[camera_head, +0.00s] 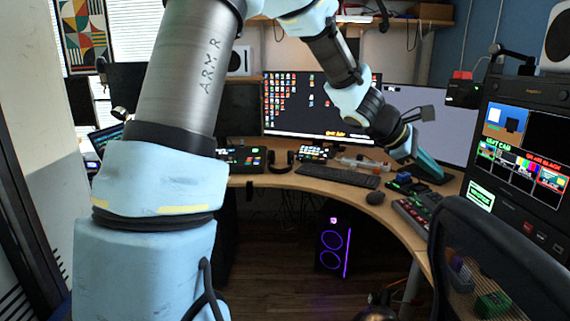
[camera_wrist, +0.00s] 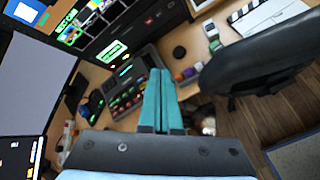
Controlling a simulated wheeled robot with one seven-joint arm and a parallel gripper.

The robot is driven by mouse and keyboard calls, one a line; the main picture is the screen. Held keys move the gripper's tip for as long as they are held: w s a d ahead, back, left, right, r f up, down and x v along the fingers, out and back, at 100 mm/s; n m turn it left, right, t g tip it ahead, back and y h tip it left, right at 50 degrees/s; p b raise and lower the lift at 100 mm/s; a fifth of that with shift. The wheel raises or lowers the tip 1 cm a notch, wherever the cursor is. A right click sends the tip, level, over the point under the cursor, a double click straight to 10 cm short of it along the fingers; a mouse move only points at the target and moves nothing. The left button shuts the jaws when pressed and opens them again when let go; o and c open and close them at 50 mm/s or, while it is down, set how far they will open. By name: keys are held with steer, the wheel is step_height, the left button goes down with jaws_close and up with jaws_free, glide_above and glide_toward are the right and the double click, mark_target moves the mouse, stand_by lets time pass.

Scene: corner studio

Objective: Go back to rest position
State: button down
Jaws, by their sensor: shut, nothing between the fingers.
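My gripper (camera_head: 428,166) is at the end of my raised arm, over the right part of the curved wooden desk (camera_head: 388,221) in the head view. In the wrist view its two teal fingers (camera_wrist: 162,100) lie together, shut and empty. Below and beyond the fingers in the wrist view is a control panel with lit buttons (camera_wrist: 124,98). I cannot tell the exact height of the fingers above the desk.
A black mesh chair (camera_head: 490,235) stands at the right front, and it shows close to the fingers in the wrist view (camera_wrist: 255,65). Monitors (camera_head: 310,103) and a rack with a lit screen (camera_head: 525,150) line the desk. A computer tower (camera_head: 333,246) stands beneath. Wooden floor (camera_head: 270,285) shows under the desk.

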steer(key=a+f+m+t+y, duration=0.1)
steer(key=a+f+m+y, duration=0.25)
steer(key=a, duration=0.85)
steer(key=a+f+m+y, duration=0.25)
steer(key=a+f, duration=0.25)
steer(key=a, duration=0.7)
steer(key=s+a+f+m+y, duration=0.1)
steer(key=s+a+m+y, duration=0.1)
steer(key=a, duration=0.8)
steer(key=s+a+f+m+y, duration=0.1)
steer(key=s+a+m+y, duration=0.1)
steer(key=a, duration=0.7)
steer(key=shift+s+a+f+m+t+p, duration=0.3)
steer(key=shift+s+a+f+m, duration=0.1)
steer(key=shift+s, duration=0.2)
steer(key=c, duration=1.6)
jaws_free()
